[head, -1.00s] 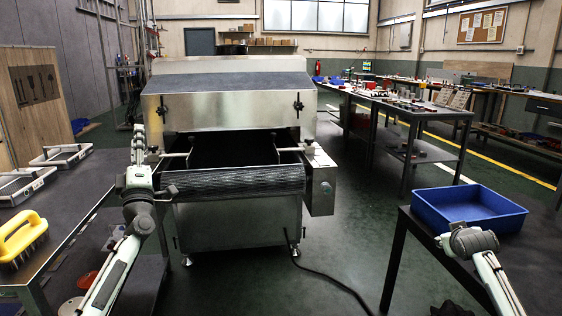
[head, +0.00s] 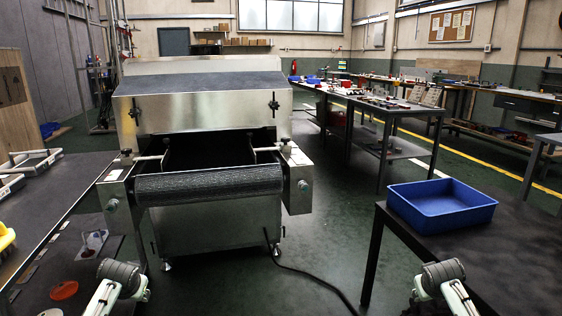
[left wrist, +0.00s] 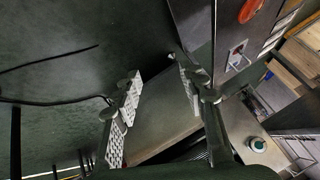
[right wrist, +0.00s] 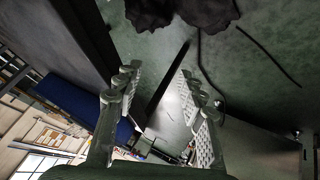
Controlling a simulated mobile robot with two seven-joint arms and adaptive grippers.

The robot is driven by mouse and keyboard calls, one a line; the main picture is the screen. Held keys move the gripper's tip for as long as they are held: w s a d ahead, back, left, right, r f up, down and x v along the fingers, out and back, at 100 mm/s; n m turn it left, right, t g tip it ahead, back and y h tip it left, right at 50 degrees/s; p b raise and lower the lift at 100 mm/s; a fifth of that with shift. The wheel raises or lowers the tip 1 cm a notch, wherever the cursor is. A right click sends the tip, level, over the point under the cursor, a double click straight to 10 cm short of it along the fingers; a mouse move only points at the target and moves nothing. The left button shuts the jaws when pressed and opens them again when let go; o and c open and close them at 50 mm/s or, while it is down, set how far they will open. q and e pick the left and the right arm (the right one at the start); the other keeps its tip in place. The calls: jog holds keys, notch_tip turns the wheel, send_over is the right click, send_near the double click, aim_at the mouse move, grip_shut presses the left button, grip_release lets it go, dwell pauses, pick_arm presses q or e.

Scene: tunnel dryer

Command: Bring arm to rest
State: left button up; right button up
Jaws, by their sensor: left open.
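My left gripper (left wrist: 157,72) shows in the left wrist view with its two fingers apart and nothing between them. It hangs over the dark green floor, beside the grey table edge. My right gripper (right wrist: 158,72) shows in the right wrist view, fingers apart and empty. In the head view only my arm links show at the bottom edge, the left one lower left and the right one lower right. Both grippers are out of that view.
The tunnel dryer (head: 205,105) with its mesh belt (head: 210,184) stands ahead. A dark table (head: 60,200) is at left with metal frames (head: 35,160). A blue tray (head: 442,204) sits on the right table (head: 500,250). A black cable (head: 310,290) crosses open floor.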

jog(key=s+a+f+g+y, duration=0.1)
jog(key=s+a+f, duration=0.4)
jog(key=s, duration=0.4)
jog(key=s+a+f+g, duration=0.1)
jog(key=s+a+f, duration=0.1)
jog(key=s+f, duration=0.55)
pick_arm(q)
jog(key=s+d+f+g+h, duration=0.1)
jog(key=s+d+f, duration=0.3)
jog(key=s, duration=0.7)
jog(key=s+d+f+g, duration=0.1)
jog(key=s+d+f, duration=0.3)
jog(key=s, duration=0.8)
jog(key=s+d+f+m+g+h, duration=0.1)
jog(key=s+d+f, duration=0.3)
jog(key=s+f, duration=0.3)
jog(key=s, duration=0.5)
jog(key=shift+f+g+h, duration=0.15)
jog(key=shift+g+h, duration=0.15)
pick_arm(e)
jog(key=s+a+f, duration=0.1)
jog(key=s+a, duration=0.1)
jog(key=s, duration=0.7)
jog(key=s+a+f+n+g+y, duration=0.1)
jog(key=s+a, duration=0.2)
jog(key=s, duration=0.6)
jog(key=shift+s+f+g+y, duration=0.3)
jog(key=shift+f, duration=0.05)
